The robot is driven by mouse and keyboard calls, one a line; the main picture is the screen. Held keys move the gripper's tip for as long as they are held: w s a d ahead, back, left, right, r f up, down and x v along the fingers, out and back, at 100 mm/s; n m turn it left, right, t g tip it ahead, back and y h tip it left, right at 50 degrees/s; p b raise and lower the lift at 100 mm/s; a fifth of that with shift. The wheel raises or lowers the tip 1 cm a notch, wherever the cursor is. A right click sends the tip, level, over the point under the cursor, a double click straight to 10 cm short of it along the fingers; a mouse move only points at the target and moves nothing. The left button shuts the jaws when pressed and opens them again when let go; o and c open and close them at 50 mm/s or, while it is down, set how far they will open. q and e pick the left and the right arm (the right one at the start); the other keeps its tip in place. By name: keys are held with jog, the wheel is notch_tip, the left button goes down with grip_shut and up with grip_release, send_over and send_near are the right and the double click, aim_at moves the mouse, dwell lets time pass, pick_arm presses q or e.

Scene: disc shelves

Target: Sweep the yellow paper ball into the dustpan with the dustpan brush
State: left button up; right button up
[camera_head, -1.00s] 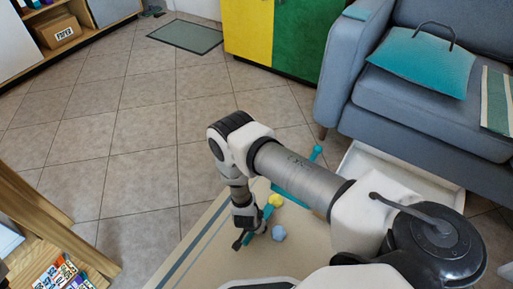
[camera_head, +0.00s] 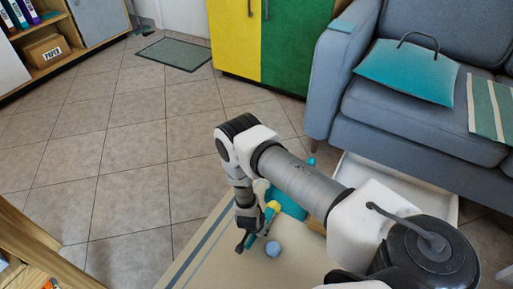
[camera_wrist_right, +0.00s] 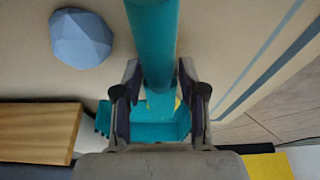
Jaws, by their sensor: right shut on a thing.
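The yellow paper ball (camera_head: 273,206) is partly hidden behind my right gripper in the head view, at the near edge of the teal dustpan (camera_head: 289,203). I cannot tell whether it is inside the pan. Only a sliver of yellow shows in the right wrist view. My right gripper (camera_head: 243,242) is shut on the teal handle of the dustpan brush (camera_wrist_right: 152,40), low over the mat. The brush head is mostly hidden. The dustpan's handle end (camera_head: 311,161) shows above my forearm. My left gripper is not in view.
A blue faceted ball (camera_head: 273,249) lies on the beige mat (camera_head: 205,268) beside my right gripper. A wooden block (camera_wrist_right: 35,130) is near the dustpan. A white tray (camera_head: 440,207) lies before the grey sofa (camera_head: 400,120).

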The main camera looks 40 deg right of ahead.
aim_at(269, 211)
jog(key=shift+w+d+r+b, duration=0.1)
jog(key=shift+w+d+b, duration=0.4)
jog(key=shift+d, duration=0.75)
jog(key=shift+w+d+r+b, duration=0.1)
jog(key=shift+w+d+b, duration=0.45)
jog(key=shift+d, duration=0.75)
jog(key=shift+w+d+r+b, duration=0.1)
jog(key=shift+w+d+b, duration=0.2)
jog(key=shift+w+d, duration=0.65)
jog(key=shift+s+d, duration=0.3)
jog(key=shift+r, duration=0.1)
jog(key=p+v, duration=0.9)
jog(key=v, duration=0.1)
jog(key=shift+r, duration=0.1)
